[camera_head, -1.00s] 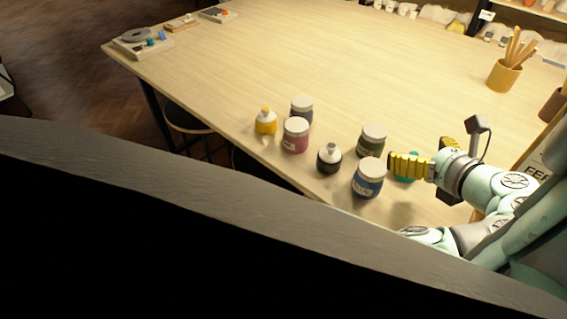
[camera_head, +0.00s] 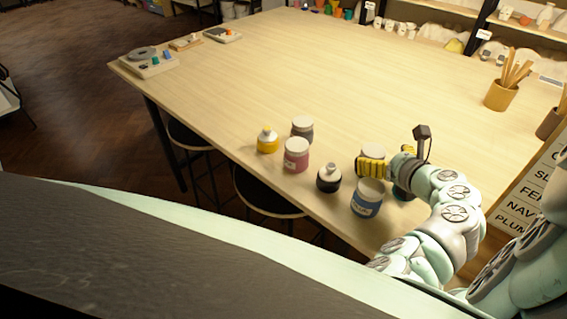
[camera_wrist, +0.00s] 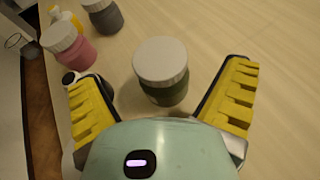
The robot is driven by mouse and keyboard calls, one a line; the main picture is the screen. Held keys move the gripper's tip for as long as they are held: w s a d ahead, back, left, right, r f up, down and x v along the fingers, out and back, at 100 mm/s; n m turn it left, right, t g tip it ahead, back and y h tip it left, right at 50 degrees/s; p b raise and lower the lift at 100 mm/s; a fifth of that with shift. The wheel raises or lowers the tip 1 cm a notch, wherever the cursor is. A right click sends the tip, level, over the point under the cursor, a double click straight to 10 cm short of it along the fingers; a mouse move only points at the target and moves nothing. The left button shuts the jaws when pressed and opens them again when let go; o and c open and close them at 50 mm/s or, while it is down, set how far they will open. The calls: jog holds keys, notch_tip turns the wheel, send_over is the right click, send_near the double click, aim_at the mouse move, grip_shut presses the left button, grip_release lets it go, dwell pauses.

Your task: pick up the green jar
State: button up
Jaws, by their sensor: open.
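The green jar (camera_wrist: 168,93) has a pale lid and a dark green body, and stands upright on the table. In the wrist view it is between and slightly ahead of my two yellow fingers, with a gap on both sides. My gripper (camera_head: 371,167) is open and empty. In the head view one finger covers much of the jar's body, and mainly its lid shows. I cannot tell the exact height of the fingers against the jar.
Close by stand a blue jar (camera_head: 367,197), a black bottle (camera_head: 329,179), a pink jar (camera_head: 296,155), a grey jar (camera_head: 302,128) and a yellow bottle (camera_head: 267,141). The table's middle (camera_head: 300,70) is clear.

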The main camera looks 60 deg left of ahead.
aim_at(369, 150)
jog(key=shift+p+x, duration=0.3)
jog(key=shift+x, duration=2.05)
jog(key=shift+a+f, duration=0.1)
jog(key=shift+a, duration=0.2)
jog(key=shift+w, duration=0.1)
jog(key=c, duration=1.5)
